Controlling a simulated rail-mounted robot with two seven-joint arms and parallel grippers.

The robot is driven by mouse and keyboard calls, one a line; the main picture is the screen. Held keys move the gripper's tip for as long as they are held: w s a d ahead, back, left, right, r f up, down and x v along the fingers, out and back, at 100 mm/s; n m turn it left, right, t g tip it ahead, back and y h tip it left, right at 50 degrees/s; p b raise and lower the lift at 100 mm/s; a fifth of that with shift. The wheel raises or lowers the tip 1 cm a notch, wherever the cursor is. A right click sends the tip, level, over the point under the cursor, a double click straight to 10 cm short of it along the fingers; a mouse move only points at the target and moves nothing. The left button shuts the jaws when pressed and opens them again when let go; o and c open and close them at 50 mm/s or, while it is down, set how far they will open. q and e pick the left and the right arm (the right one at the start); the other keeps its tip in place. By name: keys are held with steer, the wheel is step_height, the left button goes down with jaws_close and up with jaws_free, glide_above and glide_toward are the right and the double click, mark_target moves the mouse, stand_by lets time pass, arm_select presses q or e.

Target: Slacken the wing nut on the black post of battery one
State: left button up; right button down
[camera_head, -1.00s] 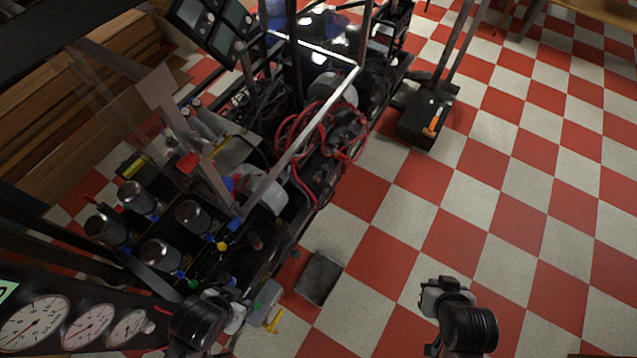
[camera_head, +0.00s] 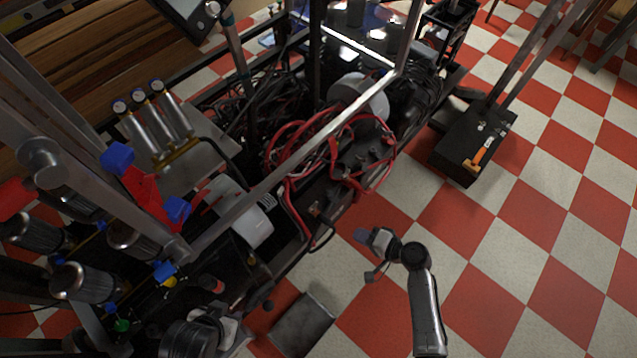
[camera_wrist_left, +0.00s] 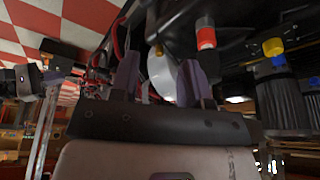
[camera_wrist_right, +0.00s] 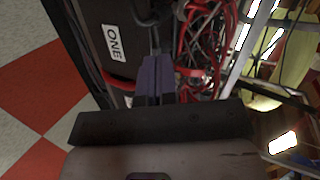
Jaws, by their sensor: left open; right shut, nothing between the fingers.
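Battery one is a black box with a white "ONE" label (camera_wrist_right: 112,42) on its side in the right wrist view. A red cable runs beside it, and dark fittings (camera_wrist_right: 145,16) sit at its top edge; I cannot tell a wing nut or the black post clearly. My right gripper (camera_head: 366,237) is shut and empty, beside the machine's right side in the head view. Its closed fingers (camera_wrist_right: 155,78) appear just below and right of the label in the right wrist view. My left gripper (camera_head: 236,326) is open and empty near the machine's lower edge; its spread fingers show in the left wrist view (camera_wrist_left: 161,78).
Tangled red cables (camera_head: 290,150) cover the machine's middle. A metal frame bar (camera_head: 300,150) crosses above them. Silver cylinders (camera_head: 85,282) stand at the left. A black box (camera_head: 453,155) with an orange-handled tool (camera_head: 480,157) stands at right. Checkered floor (camera_head: 480,260) lies open at right.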

steer(key=m+t, duration=0.2)
steer(key=b, duration=0.3)
glide_toward(316, 205)
steer(key=shift+m, duration=0.4)
steer(key=b+x, duration=0.1)
steer(key=x, duration=0.2)
steer(key=f+b+x, duration=0.1)
steer(key=b+x, duration=0.1)
steer(key=x, duration=0.1)
steer(key=shift+s+d, duration=0.1)
steer(key=shift+d, duration=0.05)
steer(key=shift+w+a+r+b, duration=0.1)
steer(key=shift+w+a+b, duration=0.25)
steer(key=shift+w, duration=0.1)
arm_select(q)
step_height(316, 205, down, 7)
steer(key=s+a, duration=0.2)
steer(key=shift+s+f, duration=0.15)
steer(key=shift+s, duration=0.2)
arm_select(e)
steer(key=shift+a, duration=0.25)
steer(key=shift+d, duration=0.1)
